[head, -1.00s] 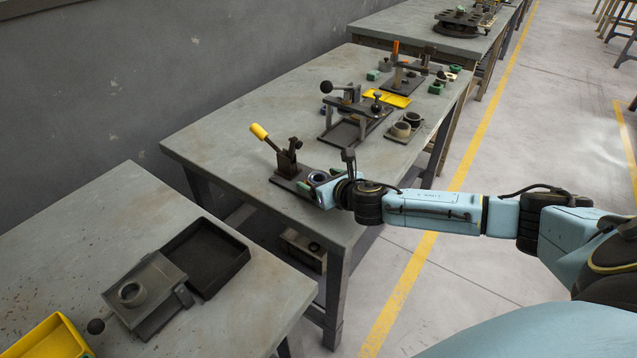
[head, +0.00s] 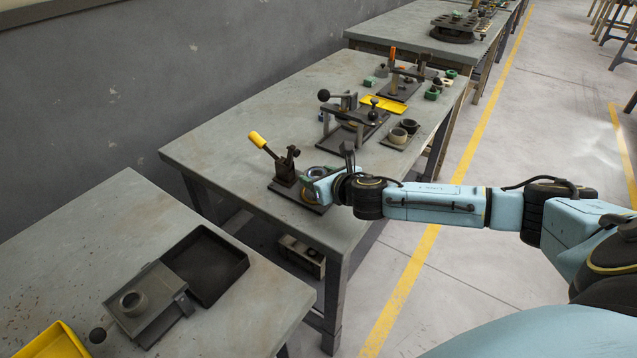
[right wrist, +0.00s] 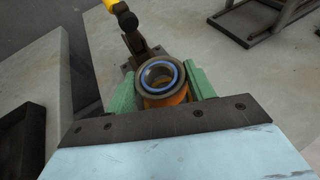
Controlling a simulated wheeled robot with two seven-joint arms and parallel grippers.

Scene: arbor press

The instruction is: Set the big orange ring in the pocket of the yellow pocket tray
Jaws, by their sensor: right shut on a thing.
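My right gripper (head: 315,183) is at the front left part of the middle table, by a dark lever press with a yellow handle (head: 258,140). In the right wrist view its green fingers (right wrist: 163,88) are shut on the big orange ring (right wrist: 168,101). The ring has a dark rim and a blue-lined round part at its upper face; its lower side is partly hidden. In the head view a bit of orange shows under the gripper. A shallow yellow tray (head: 384,104) lies farther back on the same table; its pocket is too small to make out. My left gripper is not in view.
A press with a black ball knob (head: 325,95) and a plate with two round cups (head: 397,135) stand beyond my gripper. The nearer table holds a black tray (head: 207,268), a grey fixture (head: 147,305) and another yellow tray (head: 55,343). Bare tabletop lies left of the presses.

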